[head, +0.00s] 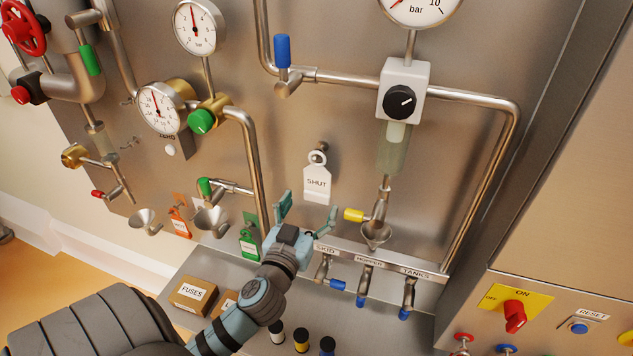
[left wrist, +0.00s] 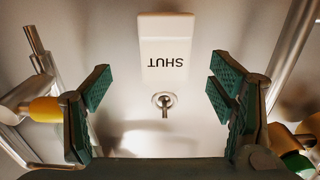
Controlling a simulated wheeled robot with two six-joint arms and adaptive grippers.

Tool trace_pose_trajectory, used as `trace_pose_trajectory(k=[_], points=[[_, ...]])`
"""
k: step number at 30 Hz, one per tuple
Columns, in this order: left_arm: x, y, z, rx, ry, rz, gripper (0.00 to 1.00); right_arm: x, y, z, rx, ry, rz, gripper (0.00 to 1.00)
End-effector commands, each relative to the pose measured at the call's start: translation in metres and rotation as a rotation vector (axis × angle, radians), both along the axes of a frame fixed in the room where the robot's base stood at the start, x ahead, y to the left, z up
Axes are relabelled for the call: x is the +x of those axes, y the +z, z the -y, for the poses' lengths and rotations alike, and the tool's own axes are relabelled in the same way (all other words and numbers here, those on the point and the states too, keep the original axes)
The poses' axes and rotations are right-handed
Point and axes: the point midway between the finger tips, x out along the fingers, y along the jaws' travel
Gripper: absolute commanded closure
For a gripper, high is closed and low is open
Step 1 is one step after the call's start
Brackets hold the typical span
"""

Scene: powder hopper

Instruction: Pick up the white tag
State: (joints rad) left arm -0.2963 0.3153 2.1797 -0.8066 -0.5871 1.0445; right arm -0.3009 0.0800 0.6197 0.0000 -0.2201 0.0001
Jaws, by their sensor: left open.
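The white tag (head: 317,184), printed SHUT, hangs from a round metal peg (head: 317,158) on the steel panel. In the left wrist view the tag (left wrist: 168,48) appears upside down at the top middle, with the peg (left wrist: 164,101) below it. My left gripper (head: 307,208) is open and empty in front of the panel, near the lower part of the tag in the head view. In the left wrist view its two green-padded fingers (left wrist: 158,88) stand wide apart, on either side of the tag and peg, touching neither. My right gripper is not in view.
A yellow-handled valve (head: 354,215) and a funnel (head: 376,235) are right of my left gripper. A green tag (head: 249,241) and an orange tag (head: 181,222) hang to the left. A labelled manifold bar (head: 385,260) lies below. A FUSES box (head: 193,294) sits on the shelf.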

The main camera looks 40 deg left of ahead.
Motion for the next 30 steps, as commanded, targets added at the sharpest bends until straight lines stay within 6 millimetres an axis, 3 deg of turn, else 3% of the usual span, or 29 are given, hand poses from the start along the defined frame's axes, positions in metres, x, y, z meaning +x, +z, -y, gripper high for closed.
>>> trace_pose_trajectory(k=[12,20,27,30], points=[[0.061,-0.001,-0.03,0.0,0.001,-0.002,0.23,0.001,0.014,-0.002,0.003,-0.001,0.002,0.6],[0.067,-0.003,-0.032,0.0,-0.001,-0.002,0.23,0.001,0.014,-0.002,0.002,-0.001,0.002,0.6],[0.066,-0.003,-0.031,0.0,-0.001,-0.003,0.62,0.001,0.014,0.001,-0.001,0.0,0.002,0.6],[0.066,-0.003,-0.031,0.0,-0.001,-0.002,0.74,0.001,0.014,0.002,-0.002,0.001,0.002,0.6]])
